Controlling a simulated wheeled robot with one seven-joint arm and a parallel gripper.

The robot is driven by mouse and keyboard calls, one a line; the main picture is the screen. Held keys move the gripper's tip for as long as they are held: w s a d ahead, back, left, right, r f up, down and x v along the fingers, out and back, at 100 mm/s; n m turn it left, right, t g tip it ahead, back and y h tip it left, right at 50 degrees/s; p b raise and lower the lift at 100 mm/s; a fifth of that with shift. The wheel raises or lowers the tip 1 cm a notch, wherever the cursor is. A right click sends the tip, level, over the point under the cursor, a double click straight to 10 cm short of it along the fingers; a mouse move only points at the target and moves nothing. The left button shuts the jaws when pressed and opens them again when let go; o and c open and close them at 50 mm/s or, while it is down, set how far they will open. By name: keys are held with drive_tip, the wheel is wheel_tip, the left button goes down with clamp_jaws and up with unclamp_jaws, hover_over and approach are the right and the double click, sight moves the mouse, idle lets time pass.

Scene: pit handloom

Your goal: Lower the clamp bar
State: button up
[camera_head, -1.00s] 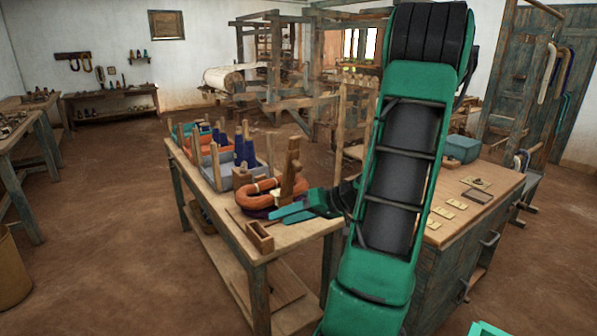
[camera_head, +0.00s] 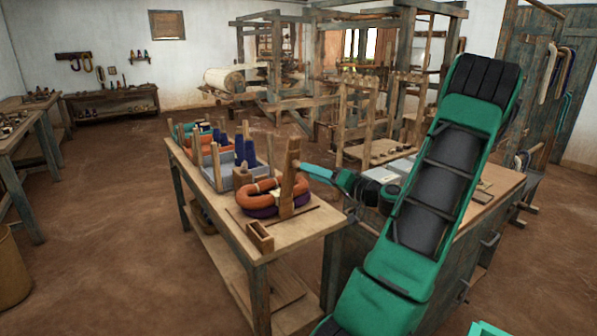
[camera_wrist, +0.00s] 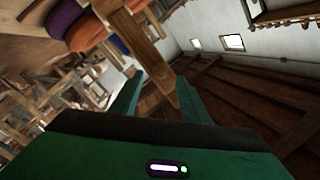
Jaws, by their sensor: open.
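The clamp bar (camera_head: 289,182) is a wooden bar standing nearly upright, slightly tilted, over a stack of orange and purple yarn rings (camera_head: 257,190) on the wooden table. A short peg sticks out near its top. My gripper (camera_head: 305,167) is beside the bar's upper part, on its right, with its fingers pointing left at the bar. In the wrist view my open gripper (camera_wrist: 160,76) has a wooden bar (camera_wrist: 142,38) running between and beyond its fingertips. I cannot tell whether the fingers touch it. The rings show at the upper left there.
A small open wooden box (camera_head: 260,238) sits at the table's front edge (camera_head: 290,241). Bins with blue cones (camera_head: 245,152) stand behind the rings. A cabinet (camera_head: 480,230) is on the right, partly behind my arm. The loom fills the back.

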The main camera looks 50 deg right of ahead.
sight(292, 169)
drive_tip(key=shift+w, duration=2.45)
clamp_jaws()
